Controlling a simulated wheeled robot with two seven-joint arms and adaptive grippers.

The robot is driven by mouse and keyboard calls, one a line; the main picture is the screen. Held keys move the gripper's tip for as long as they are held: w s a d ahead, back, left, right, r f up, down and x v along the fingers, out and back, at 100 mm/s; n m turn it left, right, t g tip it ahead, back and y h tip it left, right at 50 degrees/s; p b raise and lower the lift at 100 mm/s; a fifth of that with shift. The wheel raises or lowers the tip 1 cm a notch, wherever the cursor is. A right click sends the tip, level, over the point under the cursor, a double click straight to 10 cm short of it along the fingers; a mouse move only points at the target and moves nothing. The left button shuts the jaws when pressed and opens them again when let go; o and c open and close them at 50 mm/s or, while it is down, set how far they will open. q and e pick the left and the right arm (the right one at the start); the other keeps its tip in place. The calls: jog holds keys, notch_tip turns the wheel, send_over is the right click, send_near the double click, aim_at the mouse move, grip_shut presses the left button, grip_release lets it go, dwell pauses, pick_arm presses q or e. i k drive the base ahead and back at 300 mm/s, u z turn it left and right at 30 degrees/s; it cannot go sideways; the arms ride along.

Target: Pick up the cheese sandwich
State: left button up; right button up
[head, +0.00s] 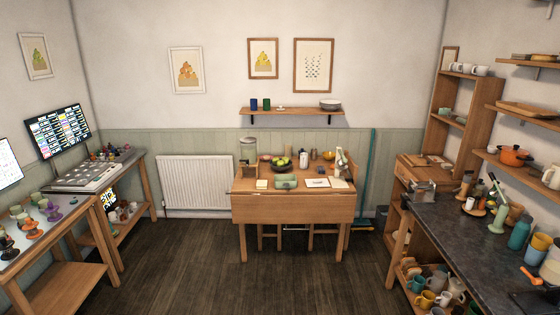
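I cannot make out a cheese sandwich for certain; things are small at this distance. A small pale yellow block (262,184) lies at the front left of the wooden table (293,208) against the far wall, but I cannot tell what it is. Neither of my grippers is in view.
The table also holds a fruit bowl (281,163), a green box (286,181) and a glass jar (249,150). A crowded dark counter (440,225) runs along the right, and benches with screens (58,130) stand on the left. The wooden floor (200,265) between is clear.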

aim_at(261, 184)
jog(key=u, duration=0.05)
jog(key=i, duration=1.95)
jog(key=u, duration=0.25)
jog(key=i, duration=1.95)
jog(key=u, duration=0.15)
